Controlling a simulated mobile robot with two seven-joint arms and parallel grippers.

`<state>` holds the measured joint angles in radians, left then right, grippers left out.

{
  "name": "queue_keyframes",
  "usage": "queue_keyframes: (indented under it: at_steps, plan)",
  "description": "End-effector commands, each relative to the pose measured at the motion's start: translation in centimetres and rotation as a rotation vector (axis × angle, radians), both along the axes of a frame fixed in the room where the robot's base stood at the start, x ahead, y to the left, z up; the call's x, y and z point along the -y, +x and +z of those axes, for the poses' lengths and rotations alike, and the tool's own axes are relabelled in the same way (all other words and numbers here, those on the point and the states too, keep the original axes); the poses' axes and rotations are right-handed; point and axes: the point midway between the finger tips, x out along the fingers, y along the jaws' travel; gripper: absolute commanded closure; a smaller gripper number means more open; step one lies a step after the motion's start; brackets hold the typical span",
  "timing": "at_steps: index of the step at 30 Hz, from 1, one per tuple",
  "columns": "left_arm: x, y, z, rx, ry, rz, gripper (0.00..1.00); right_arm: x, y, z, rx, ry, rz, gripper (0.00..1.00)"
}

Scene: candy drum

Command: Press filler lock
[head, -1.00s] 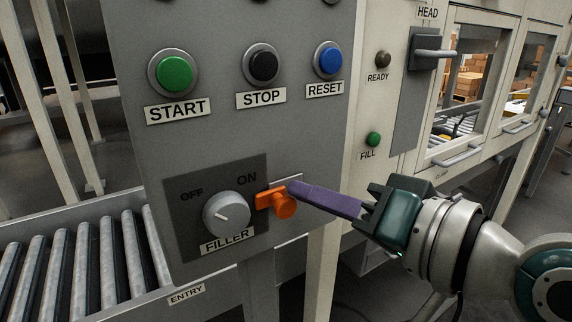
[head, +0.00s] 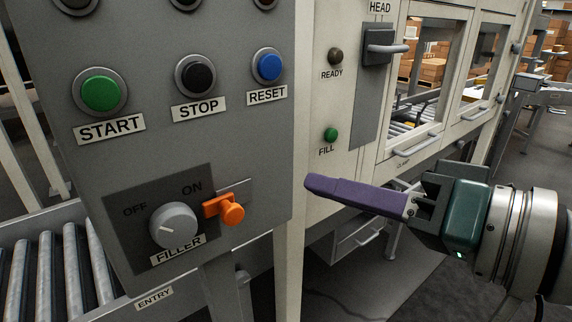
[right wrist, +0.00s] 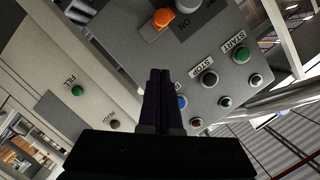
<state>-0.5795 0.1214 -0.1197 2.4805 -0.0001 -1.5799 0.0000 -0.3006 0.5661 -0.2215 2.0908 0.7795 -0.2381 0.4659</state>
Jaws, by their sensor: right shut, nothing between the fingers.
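The orange filler lock (head: 225,208) sits on the grey panel at the right edge of the dark filler plate (head: 120,215), beside the grey filler knob (head: 174,226). The knob's pointer line is toward the lower left. My right gripper (head: 308,184) is shut and empty, its purple fingers pointing left, to the right of the lock with a clear gap. In the right wrist view, the shut fingers (right wrist: 158,75) point up toward the panel, and the orange lock (right wrist: 163,18) shows near the top edge, apart from them. My left gripper is not in view.
Green start (head: 101,92), black stop (head: 196,76) and blue reset (head: 268,67) buttons are above the filler plate. Entry rollers (head: 45,265) lie at the lower left.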

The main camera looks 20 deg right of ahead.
Motion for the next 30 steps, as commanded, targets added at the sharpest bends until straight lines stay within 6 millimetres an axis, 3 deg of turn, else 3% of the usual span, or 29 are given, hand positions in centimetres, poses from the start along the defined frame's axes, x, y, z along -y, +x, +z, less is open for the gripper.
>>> queue_keyframes:
  at_steps: [7, 23, 26, 30]
  plan:
    - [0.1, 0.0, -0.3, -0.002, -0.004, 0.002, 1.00, 1.1, -2.0, 0.4, 0.000, 0.001, 0.000, 1.00]
    - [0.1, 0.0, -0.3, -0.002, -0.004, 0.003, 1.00, 1.2, -2.2, 0.4, -0.002, -0.003, 0.001, 1.00]
    - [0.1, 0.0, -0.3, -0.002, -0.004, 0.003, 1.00, 0.6, -2.8, -0.5, -0.027, -0.057, 0.020, 1.00]
    - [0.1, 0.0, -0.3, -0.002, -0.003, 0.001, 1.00, -0.8, -5.1, -4.1, -0.132, -0.282, 0.083, 1.00]
